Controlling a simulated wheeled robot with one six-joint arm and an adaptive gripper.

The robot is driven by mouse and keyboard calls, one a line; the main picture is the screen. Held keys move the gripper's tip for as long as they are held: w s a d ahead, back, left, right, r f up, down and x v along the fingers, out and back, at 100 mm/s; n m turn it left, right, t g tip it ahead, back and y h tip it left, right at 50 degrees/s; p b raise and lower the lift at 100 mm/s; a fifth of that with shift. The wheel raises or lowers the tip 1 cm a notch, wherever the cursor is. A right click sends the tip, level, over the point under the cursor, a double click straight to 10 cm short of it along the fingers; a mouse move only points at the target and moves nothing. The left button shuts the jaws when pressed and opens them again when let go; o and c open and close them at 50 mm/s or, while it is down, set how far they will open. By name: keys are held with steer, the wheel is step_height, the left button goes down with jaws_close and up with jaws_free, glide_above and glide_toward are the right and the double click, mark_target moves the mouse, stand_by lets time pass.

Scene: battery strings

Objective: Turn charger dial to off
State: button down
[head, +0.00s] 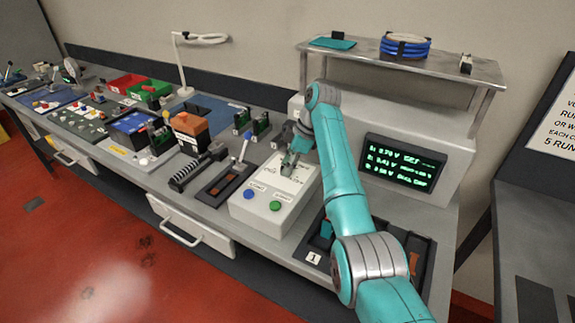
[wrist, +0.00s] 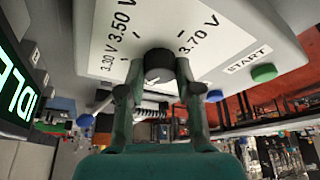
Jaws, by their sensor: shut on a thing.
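The charger (head: 250,212) is a white box on the bench, with its sloped top facing up. Its dial is a dark round knob (wrist: 158,64), seen close up in the wrist view; in the head view my gripper covers it. Printed marks 3.30 V, 3.50 V and 3.70 V stand around the dial. I see no readable off mark, and I cannot tell where the dial points. My gripper (head: 288,163) reaches down onto the charger top. In the wrist view its fingertips (wrist: 160,72) are shut on the dial, one on each side.
A blue button (head: 248,194) and a green button (head: 276,206) sit on the charger's front part. A lever (head: 245,146) stands just left of it. A green-text display (head: 400,163) is behind to the right. A raised shelf (head: 450,68) stands above. The floor in front is clear.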

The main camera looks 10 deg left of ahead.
steer(key=shift+w+n+g, duration=0.1)
steer(key=shift+n+g, duration=0.4)
steer(key=shift+n, duration=0.8)
steer(key=shift+n+h, duration=0.3)
steer(key=c, duration=0.8)
jaws_free()
steer(key=v, duration=1.2)
steer(key=shift+w+f, duration=0.1)
